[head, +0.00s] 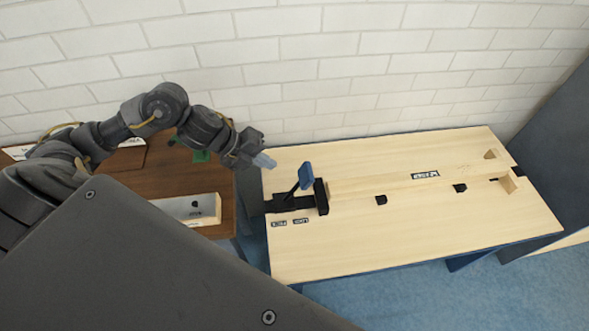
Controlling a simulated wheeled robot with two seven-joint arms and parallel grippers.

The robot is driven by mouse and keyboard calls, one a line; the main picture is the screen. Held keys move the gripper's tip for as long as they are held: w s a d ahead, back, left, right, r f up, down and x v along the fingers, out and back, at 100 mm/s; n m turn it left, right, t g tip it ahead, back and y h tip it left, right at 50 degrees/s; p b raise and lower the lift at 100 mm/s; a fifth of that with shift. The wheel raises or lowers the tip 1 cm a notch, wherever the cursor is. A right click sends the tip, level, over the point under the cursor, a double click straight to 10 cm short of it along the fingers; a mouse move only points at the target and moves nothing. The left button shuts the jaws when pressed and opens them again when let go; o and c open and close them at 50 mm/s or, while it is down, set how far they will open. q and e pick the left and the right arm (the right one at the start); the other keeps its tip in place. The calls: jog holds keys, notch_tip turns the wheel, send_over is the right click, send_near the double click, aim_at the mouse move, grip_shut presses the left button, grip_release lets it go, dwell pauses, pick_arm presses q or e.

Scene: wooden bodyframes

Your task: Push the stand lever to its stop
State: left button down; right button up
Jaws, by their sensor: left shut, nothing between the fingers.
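The stand lever (304,177) has a blue paddle handle and rises, tilted, from a black base (288,203) at the left end of the light wooden bench (400,235). A black block stands just right of the lever, against the end of a long wooden beam (380,184). My left gripper (266,161) is shut and empty. In the picture it is up and left of the blue handle, with a visible gap, near the bench's back left corner. My right gripper is not in view.
A brown table (165,185) with a pale box-like item (190,208) and a green object (201,156) stands left of the bench, across a narrow gap. A white brick wall (330,60) runs behind. Small labels lie by the lever base. The bench front is clear.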

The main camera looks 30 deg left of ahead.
aim_at(302, 176)
pick_arm(q)
jog(key=x, duration=0.6)
jog(key=d+r+p+x, duration=0.1)
jog(key=x, duration=0.2)
jog(key=shift+w, duration=0.35)
